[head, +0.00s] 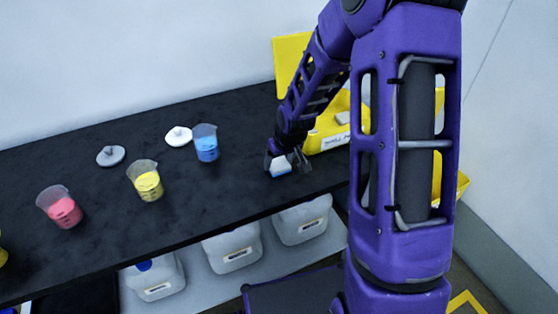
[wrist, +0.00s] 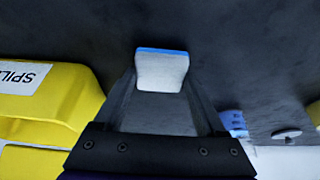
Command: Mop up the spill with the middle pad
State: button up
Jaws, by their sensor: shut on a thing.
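My gripper (head: 287,160) is over the black bench, left of the yellow spill kit (head: 325,140). It is shut on a pad (head: 281,168), white with a blue layer. In the wrist view the pad (wrist: 162,75) sits between the two fingertips (wrist: 162,82). I cannot tell whether the pad touches the bench top. Another pale pad (head: 342,117) shows in the kit, partly hidden by my arm. I cannot make out a distinct spill on the dark surface.
Beakers of pink (head: 62,209), yellow (head: 147,183) and blue (head: 205,146) liquid stand on the bench (head: 110,225). A grey disc (head: 110,156) and a white disc (head: 178,136) lie behind them. Several white jugs (head: 232,248) sit on the shelf below.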

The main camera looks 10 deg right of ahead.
aim_at(279, 164)
jog(key=shift+r+p, duration=2.45)
jog(key=shift+r, duration=0.9)
